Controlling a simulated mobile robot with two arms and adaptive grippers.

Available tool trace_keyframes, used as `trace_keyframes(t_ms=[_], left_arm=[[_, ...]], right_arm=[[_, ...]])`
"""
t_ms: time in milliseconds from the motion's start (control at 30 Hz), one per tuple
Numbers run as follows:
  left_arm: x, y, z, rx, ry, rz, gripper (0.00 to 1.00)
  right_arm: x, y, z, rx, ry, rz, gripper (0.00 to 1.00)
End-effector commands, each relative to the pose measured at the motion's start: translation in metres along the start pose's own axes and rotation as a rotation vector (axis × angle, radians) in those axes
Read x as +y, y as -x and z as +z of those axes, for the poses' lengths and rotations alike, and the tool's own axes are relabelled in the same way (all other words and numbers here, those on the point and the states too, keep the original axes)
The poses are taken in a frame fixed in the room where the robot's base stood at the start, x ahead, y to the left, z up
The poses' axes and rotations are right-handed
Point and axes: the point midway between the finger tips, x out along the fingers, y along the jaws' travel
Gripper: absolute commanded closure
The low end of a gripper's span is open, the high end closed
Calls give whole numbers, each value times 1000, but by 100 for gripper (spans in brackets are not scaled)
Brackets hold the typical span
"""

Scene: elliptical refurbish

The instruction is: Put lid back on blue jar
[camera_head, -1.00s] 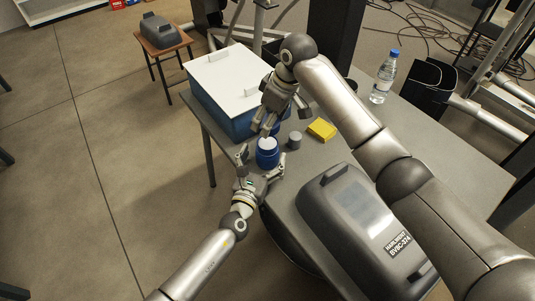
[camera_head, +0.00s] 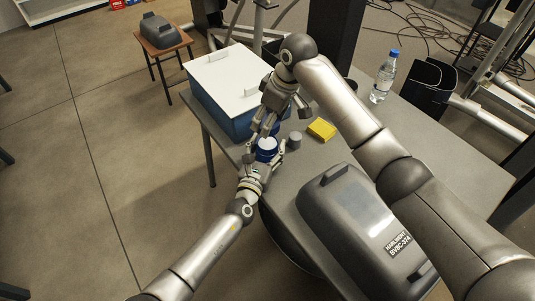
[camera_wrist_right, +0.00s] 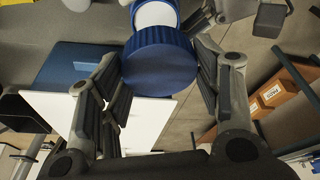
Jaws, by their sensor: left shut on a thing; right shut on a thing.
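My right gripper (camera_head: 265,129) is above and just behind the jar, pointing down. In the right wrist view, a blue lid with a ribbed edge (camera_wrist_right: 160,65) lies between the right gripper's fingers. The white part of the jar (camera_wrist_right: 155,14) shows right behind it. I cannot tell whether lid and jar touch. The lid is hidden by the fingers in the head view.
A grey cylinder (camera_head: 295,140) and a yellow block (camera_head: 321,129) are close right of the jar. A blue box with a white top (camera_head: 226,78) stands behind. A grey machine cover (camera_head: 345,220) fills the near table. A water bottle (camera_head: 383,78) is at the far right.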

Motion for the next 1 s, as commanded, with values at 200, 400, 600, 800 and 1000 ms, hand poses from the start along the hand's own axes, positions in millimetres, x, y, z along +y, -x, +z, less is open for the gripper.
trace_keyframes(t_ms=[200,400,600,800,1000], left_arm=[[0,0,0,1,-1,0,79],[0,0,0,1,-1,0,80],[0,0,0,1,-1,0,80],[0,0,0,1,-1,0,80],[0,0,0,1,-1,0,80]], right_arm=[[0,0,0,0,0,0,57],[0,-10,4,-3,-1,-3,57],[-1,-37,13,-3,-2,-4,57],[0,-47,16,0,0,-2,57],[0,-47,16,-1,0,-2,57]])
